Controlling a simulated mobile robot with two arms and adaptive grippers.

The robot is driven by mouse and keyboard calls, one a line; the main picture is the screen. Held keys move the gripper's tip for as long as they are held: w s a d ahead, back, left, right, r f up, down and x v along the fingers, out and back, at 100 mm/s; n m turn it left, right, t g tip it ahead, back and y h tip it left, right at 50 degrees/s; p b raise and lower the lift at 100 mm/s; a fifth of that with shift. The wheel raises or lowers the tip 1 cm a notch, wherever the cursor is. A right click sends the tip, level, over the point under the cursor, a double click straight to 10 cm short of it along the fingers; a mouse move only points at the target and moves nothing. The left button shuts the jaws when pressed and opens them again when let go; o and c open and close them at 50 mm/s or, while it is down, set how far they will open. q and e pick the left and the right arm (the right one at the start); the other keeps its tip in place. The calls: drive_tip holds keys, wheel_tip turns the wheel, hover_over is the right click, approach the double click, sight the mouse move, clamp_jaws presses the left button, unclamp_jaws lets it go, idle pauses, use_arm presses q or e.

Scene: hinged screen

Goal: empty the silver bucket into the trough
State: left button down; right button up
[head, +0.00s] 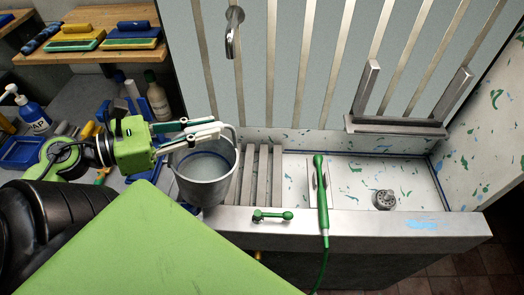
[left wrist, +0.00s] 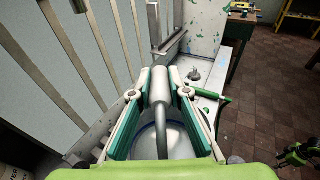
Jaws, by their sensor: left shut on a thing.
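A slatted metal rack (head: 262,175) covers the trough's left part. A green spray handle (head: 321,190) with a hose and a green-handled valve (head: 273,215) are at the front rim. A tap (head: 231,35) hangs above. Bottles and a blue tray (head: 22,152) crowd the left bench.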

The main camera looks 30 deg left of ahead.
sight(223, 127)
use_arm(q)
drive_tip(key=shift+w+d+f+g+p, duration=0.2)
drive_tip(key=shift+w+d+g+p, duration=0.3)
drive_tip(key=shift+w, duration=0.15)
drive_tip(key=shift+w+d+f+g+y+p, duration=0.25)
drive_tip(key=shift+w+f+g+y+p, duration=0.15)
drive_tip(key=shift+w+p, duration=0.3)
drive_tip(key=w+p, duration=0.1)
drive_tip(key=w+d+f+g+p, duration=0.1)
drive_tip(key=p, duration=0.1)
drive_tip(key=w+y+p, duration=0.1)
drive_tip(key=p, duration=0.1)
drive_tip(key=shift+d+f+g, duration=0.15)
drive_tip(key=shift+d+g, duration=0.15)
drive_tip(key=shift+d, duration=0.1)
drive_tip(key=shift+g+y, duration=0.6)
drive_tip(key=shift+g, duration=0.3)
drive_tip(key=x, duration=0.5)
drive_tip(key=shift+f+b, duration=0.35)
drive_tip(key=shift+f, duration=0.15)
use_arm(e)
wheel_tip(223, 127, up, 7)
drive_tip(key=shift+w+r, duration=0.2)
drive_tip(key=shift+w, duration=0.1)
use_arm(q)
drive_tip(key=shift+f, duration=0.2)
drive_tip(key=shift+w+d+f, duration=0.1)
drive_tip(key=shift+w+d, duration=0.05)
use_arm(e)
drive_tip(key=shift+f, duration=0.15)
